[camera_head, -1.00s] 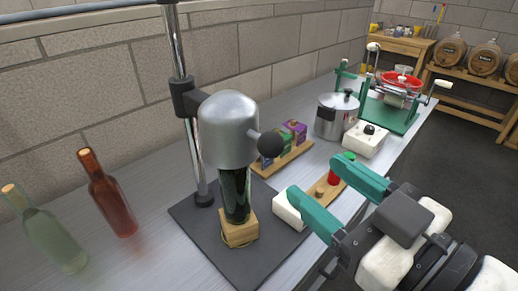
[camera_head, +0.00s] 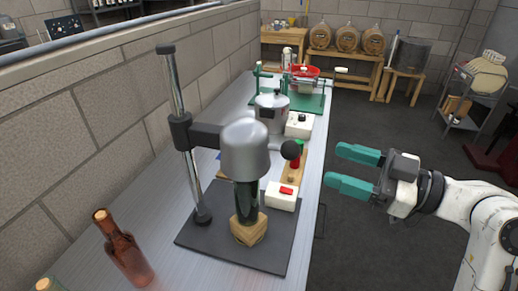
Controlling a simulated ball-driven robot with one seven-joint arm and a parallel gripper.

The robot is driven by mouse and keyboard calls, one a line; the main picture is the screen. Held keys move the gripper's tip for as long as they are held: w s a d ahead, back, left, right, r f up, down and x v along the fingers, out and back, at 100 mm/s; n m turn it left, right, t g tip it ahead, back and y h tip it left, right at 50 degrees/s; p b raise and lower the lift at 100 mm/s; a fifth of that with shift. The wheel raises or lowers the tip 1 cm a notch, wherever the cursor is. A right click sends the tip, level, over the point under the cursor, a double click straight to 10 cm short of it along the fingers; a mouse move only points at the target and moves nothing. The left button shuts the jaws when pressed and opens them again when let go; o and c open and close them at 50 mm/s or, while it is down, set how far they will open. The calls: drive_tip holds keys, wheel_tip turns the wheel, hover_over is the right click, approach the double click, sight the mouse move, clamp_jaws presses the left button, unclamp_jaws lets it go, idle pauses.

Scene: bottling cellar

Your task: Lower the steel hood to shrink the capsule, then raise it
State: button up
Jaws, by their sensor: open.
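The steel hood (camera_head: 246,148) hangs on an arm from an upright post (camera_head: 178,100), with a round black knob (camera_head: 290,150) on its right side. A dark green bottle (camera_head: 247,200) stands upright on a wooden block (camera_head: 248,229) under the hood. The bottle's upper part is hidden by the hood, so I cannot see the capsule. My gripper (camera_head: 353,169) is open and empty, to the right of the knob and apart from it, past the bench's right edge.
A white box with a red switch (camera_head: 281,196) stands right of the bottle on the dark base plate (camera_head: 262,255). A brown bottle (camera_head: 124,248) stands at the left front. A steel pot (camera_head: 271,112) and a green-framed device (camera_head: 310,95) stand farther back.

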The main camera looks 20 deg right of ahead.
sight(291, 150)
drive_tip(key=p+x, duration=0.2)
drive_tip(key=x, duration=0.7)
drive_tip(key=shift+w+a+r+p, duration=0.1)
drive_tip(key=shift+a+p, duration=0.05)
drive_tip(key=shift+p, duration=0.25)
drive_tip(key=shift+w+a, duration=0.3)
drive_tip(key=shift+w, duration=0.1)
drive_tip(key=shift+c, duration=0.4)
clamp_jaws()
